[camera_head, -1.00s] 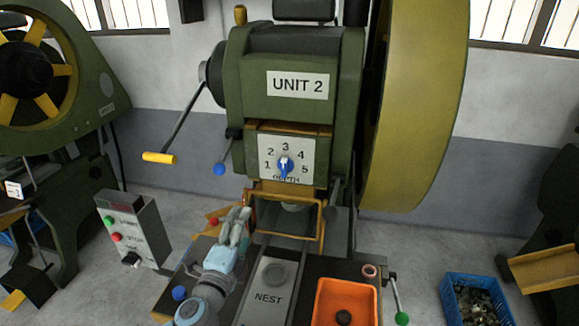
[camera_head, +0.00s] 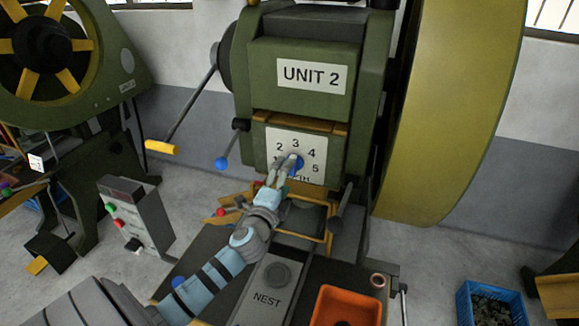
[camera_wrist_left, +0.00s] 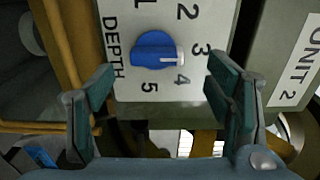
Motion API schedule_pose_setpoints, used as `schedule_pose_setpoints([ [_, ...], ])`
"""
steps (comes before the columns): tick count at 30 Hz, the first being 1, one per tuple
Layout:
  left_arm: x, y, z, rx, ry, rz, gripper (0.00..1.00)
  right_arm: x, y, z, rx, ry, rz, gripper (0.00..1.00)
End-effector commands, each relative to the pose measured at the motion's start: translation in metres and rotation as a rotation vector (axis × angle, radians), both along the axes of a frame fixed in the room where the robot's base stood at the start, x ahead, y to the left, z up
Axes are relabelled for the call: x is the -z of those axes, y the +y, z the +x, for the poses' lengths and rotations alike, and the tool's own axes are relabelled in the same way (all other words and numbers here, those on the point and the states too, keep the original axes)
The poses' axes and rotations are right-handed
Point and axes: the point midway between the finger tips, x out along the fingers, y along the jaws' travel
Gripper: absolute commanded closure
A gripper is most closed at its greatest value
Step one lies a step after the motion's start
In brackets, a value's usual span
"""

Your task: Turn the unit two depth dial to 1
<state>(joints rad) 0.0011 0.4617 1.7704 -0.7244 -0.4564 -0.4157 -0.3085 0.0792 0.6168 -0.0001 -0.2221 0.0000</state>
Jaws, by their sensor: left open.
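The unit two depth dial is a blue knob with a white pointer line on a white plate numbered 1 to 5. In the head view the dial (camera_head: 297,161) is partly covered by my left gripper (camera_head: 282,170). In the left wrist view the dial (camera_wrist_left: 152,50) is clear, and its pointer is toward the 3 side, near the 4. My left gripper (camera_wrist_left: 160,70) is open in front of the plate, its fingers to either side of the knob and apart from it. My right gripper is not in view.
A lever with a yellow grip (camera_head: 160,147) and a blue-ball lever (camera_head: 222,163) stick out left of the press. An orange tray (camera_head: 345,308) sits below right, the nest plate (camera_head: 266,290) below. A grey control box (camera_head: 137,215) stands left.

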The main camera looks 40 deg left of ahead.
Motion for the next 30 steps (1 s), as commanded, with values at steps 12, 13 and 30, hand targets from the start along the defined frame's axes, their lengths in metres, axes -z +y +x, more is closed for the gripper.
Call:
schedule_pose_setpoints([
  [12,0.0,0.016,0.041,-0.002,0.001,0.0,0.28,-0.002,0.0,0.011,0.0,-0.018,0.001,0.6],
  [13,0.0,0.016,0.041,-0.002,0.001,0.0,0.28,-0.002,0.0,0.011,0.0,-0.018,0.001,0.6],
  [30,0.0,0.016,0.04,-0.003,-0.002,-0.005,0.76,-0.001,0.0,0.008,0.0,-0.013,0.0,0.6],
])
